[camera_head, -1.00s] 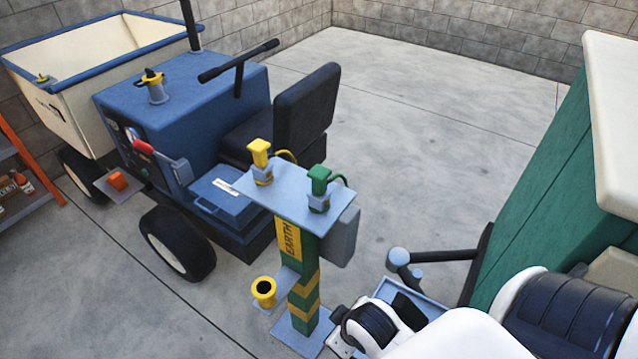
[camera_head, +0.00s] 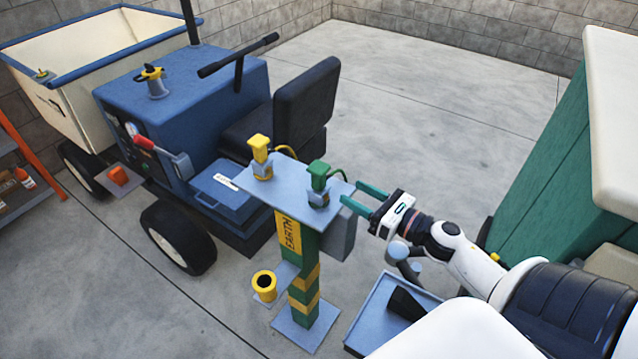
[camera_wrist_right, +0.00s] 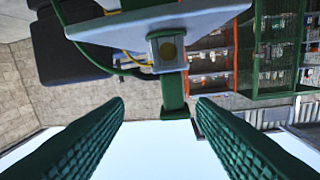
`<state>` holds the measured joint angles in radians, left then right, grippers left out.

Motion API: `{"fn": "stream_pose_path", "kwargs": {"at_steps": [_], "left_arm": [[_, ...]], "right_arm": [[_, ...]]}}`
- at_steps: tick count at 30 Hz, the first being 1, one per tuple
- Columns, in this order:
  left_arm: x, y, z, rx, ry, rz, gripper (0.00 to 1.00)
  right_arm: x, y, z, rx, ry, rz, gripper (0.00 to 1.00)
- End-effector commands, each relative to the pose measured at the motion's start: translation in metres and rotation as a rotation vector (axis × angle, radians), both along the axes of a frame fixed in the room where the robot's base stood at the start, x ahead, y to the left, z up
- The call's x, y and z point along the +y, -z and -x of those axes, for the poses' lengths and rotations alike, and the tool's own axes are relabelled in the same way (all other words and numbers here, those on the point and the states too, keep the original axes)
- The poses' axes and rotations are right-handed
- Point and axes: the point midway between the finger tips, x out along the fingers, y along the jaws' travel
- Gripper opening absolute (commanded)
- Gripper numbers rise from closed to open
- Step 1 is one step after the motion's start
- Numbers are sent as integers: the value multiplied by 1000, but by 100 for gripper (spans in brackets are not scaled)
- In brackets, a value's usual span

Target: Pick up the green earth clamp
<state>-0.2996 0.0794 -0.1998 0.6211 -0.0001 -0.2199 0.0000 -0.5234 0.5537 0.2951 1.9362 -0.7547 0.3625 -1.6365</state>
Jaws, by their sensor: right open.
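The green earth clamp (camera_head: 319,177) stands upright in a grey holder on the right part of the grey plate (camera_head: 283,189) that tops the earth post. A green cable runs from it. My right gripper (camera_head: 351,192) is open and empty just right of the clamp, its teal fingers pointing toward it and apart from it. In the right wrist view, which looks upside down, the green clamp (camera_wrist_right: 174,94) appears between the two open fingers (camera_wrist_right: 160,102), beyond their tips. My left gripper is not in view.
A yellow clamp (camera_head: 260,150) stands left on the same plate. The striped post (camera_head: 303,275) carries a grey box (camera_head: 341,236) under the plate's right side. A blue tractor (camera_head: 185,95) stands behind left, a green cabinet (camera_head: 555,165) at right, and a blue tray (camera_head: 375,310) below my arm.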

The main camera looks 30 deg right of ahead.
Motion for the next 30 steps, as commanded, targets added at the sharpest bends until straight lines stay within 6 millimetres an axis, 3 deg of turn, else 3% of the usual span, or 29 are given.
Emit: {"fn": "stream_pose_path", "kwargs": {"at_steps": [5, 15, 23, 30], "left_arm": [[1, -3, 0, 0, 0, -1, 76], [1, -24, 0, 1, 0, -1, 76], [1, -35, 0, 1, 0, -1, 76], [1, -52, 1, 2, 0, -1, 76]], "right_arm": [[3, -1, -2, -36, -77, 131, 51], [24, -3, -51, -38, -80, 135, 51], [33, -4, -68, -37, -79, 133, 51], [49, -4, -99, -36, -79, 132, 51]]}}
